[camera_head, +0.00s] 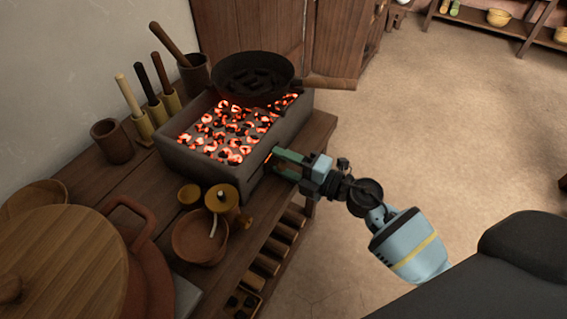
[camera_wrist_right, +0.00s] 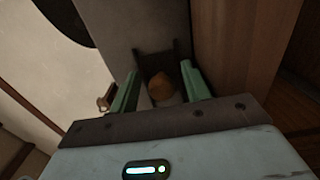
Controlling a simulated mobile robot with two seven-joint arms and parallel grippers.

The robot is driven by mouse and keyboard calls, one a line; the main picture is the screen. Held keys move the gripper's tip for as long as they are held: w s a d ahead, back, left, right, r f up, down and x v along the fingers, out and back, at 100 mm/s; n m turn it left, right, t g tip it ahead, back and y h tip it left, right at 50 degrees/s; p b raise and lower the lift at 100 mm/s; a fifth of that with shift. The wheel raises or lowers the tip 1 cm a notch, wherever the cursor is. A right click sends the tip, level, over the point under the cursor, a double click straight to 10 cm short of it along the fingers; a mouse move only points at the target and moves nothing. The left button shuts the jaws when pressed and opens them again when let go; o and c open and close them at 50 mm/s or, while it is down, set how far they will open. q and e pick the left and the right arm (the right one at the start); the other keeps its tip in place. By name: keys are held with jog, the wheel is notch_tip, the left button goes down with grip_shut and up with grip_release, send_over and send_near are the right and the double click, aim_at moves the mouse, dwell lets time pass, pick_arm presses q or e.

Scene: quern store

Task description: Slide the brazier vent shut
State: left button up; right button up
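The brazier (camera_head: 172,155) is a grey stone box of glowing coals on a wooden bench. My right gripper (camera_head: 284,162) is at the right end of its near side, with its green fingers against or close to that wall. In the right wrist view, a round wooden knob (camera_wrist_right: 161,88) on a dark bracket (camera_wrist_right: 146,60) sits between the fingers. The gripper (camera_wrist_right: 160,90) is open there, with gaps on both sides of the knob. A thin orange glow shows on the wall beside the fingers; the vent is mostly hidden behind them. My left gripper is not in view.
A dark pan (camera_head: 252,70) sits on the brazier, its handle reaching right. A small bowl (camera_head: 190,240) and a jar (camera_head: 221,199) stand close in front. Pestles and cups line the wall side. A big wooden lid (camera_head: 60,262) fills the lower left. The floor (camera_head: 440,130) at right is clear.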

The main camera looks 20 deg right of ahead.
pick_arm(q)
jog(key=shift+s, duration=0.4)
pick_arm(e)
jog(key=v, duration=0.7)
jog(key=shift+s+d, duration=0.25)
jog(key=shift+s, duration=0.1)
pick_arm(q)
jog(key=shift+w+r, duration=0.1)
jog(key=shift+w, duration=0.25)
